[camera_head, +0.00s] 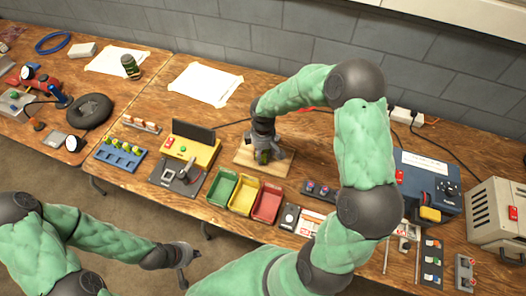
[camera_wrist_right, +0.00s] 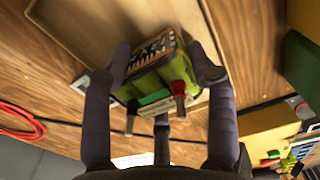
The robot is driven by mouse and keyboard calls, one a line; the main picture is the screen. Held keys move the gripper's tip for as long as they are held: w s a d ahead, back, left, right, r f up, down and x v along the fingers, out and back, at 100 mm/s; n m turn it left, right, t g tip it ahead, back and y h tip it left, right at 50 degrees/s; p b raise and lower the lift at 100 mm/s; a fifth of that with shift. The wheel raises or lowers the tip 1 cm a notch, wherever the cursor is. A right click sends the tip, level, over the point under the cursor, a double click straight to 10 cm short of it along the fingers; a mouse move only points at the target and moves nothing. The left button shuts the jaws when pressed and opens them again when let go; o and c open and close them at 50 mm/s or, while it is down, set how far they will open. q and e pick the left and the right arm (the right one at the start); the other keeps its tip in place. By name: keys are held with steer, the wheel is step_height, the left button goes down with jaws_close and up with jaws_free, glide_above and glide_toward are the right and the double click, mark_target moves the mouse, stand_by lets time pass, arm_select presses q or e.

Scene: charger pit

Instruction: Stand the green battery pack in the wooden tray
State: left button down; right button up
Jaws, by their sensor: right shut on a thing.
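The green battery pack (camera_wrist_right: 180,72), with green cells and a printed label, is between the fingers of my right gripper (camera_wrist_right: 168,72) in the right wrist view. In the head view, my right gripper (camera_head: 264,152) points down over the wooden tray (camera_head: 280,170), and only a small part of the pack (camera_head: 263,157) shows. The tray also shows behind the pack in the right wrist view (camera_wrist_right: 85,30). I cannot tell whether the pack touches the tray floor. My left gripper (camera_head: 188,265) is empty, its fingers apart, in front of the table edge.
Green (camera_head: 222,187), yellow (camera_head: 243,195) and red (camera_head: 267,203) bins stand just in front of the tray. A yellow device (camera_head: 190,150) is to its left. A dark green can (camera_head: 131,67) and paper sheets (camera_head: 205,84) lie further back. A blue charger box (camera_head: 430,190) stands right.

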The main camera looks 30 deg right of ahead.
steer(key=shift+f, duration=0.3)
stand_by(0.4)
steer(key=o, duration=1.6)
steer(key=shift+r+p, duration=2.75)
steer(key=shift+r, duration=0.8)
